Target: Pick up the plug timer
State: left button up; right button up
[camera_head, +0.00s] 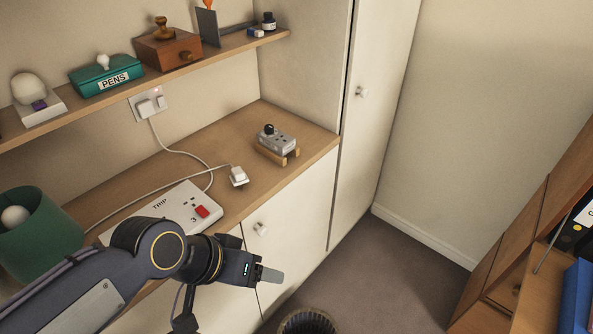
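What looks like the plug timer, a small grey box (277,141) with a black dial on top, sits in a wooden cradle (284,156) near the far right end of the desk. My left gripper (270,274) reaches in from the left, in front of the desk's front edge, well short of the grey box and apart from it. I see it side-on with one grey finger showing, so its opening is hidden. My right gripper is out of view.
A white power strip (176,212) marked TRIP with a red switch lies on the desk. A white plug (238,177) and cables lie between it and the cradle. A green lamp shade (38,237) stands left. A shelf (237,43) hangs above; a tall cabinet (358,140) stands right.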

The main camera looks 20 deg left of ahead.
aim_at(280, 143)
jog(key=u, duration=1.95)
jog(key=k+l+u, duration=0.5)
jog(key=l+u, duration=0.3)
jog(key=k+l+u, duration=0.1)
jog(key=l+u, duration=0.2)
jog(key=l, duration=0.15)
